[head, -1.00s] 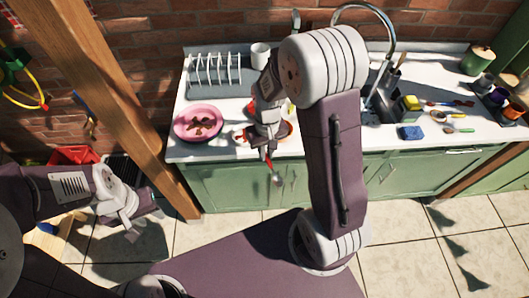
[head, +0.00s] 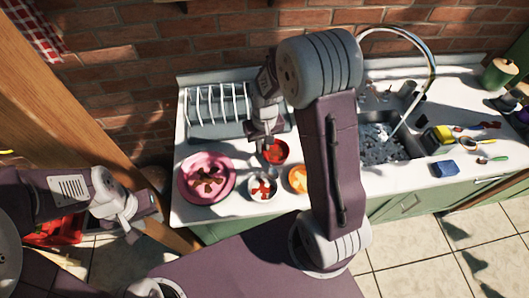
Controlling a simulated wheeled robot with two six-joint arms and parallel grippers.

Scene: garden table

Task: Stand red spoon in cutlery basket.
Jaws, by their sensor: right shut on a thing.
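My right gripper (head: 264,137) points down over the counter, between the dish rack and the bowls. It is shut on the red spoon, which I cannot clearly make out now against the red bowl behind it. My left gripper (head: 137,222) is low at the left, away from the counter, and I cannot tell if its jaws are apart. I cannot pick out the cutlery basket with certainty. My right arm covers part of the counter.
A white dish rack (head: 217,102) stands at the back left. A pink plate (head: 228,188), a red bowl (head: 283,159), a white bowl (head: 272,194) and an orange bowl (head: 297,179) are near the gripper. The sink (head: 410,145), blue sponge (head: 445,168) and several utensils lie right.

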